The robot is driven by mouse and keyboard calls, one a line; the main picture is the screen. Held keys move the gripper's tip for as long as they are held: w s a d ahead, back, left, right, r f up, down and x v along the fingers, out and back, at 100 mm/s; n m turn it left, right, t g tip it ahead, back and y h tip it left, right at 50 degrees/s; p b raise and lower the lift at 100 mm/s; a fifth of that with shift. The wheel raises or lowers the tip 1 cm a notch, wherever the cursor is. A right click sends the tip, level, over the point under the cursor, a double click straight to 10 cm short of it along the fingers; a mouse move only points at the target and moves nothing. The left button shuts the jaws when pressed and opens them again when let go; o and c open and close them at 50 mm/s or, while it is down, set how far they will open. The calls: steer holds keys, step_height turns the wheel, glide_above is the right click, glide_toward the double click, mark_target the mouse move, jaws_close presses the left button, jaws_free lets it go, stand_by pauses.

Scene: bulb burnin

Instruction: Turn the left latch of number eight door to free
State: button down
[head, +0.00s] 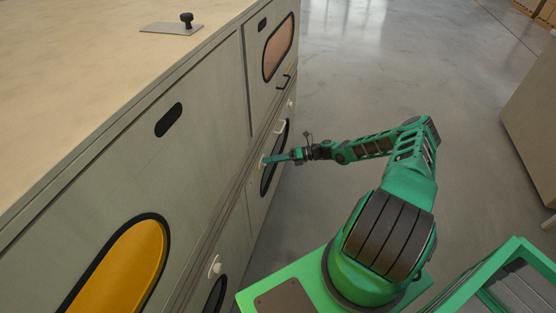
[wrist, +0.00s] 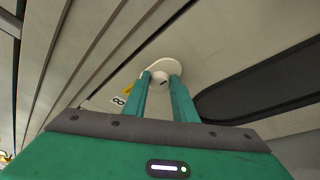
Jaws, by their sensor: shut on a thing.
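My gripper (head: 266,161) reaches to the cabinet's side face and is shut on a white latch. In the wrist view, my gripper's two teal fingers (wrist: 161,82) stand on either side of the latch's white knob (wrist: 161,79), which sits on a pale round base. A small white label reading 8 (wrist: 119,100) with a yellow mark (wrist: 129,90) is just left of the latch. The dark oval window (wrist: 255,88) of this door is to the right. The fingers partly cover the latch, and its exact angle is hard to tell.
Another white latch (head: 214,267) is on the cabinet nearer to me. An orange oval window (head: 120,270) is at the lower left.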

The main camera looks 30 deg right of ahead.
steer(key=shift+d+f, duration=0.1)
steer(key=shift+f, duration=0.05)
stand_by(0.3)
steer(key=c, duration=1.6)
jaws_free()
steer(key=shift+w, duration=0.1)
steer(key=shift+o, duration=0.8)
steer(key=v, duration=1)
steer(key=shift+d, duration=0.35)
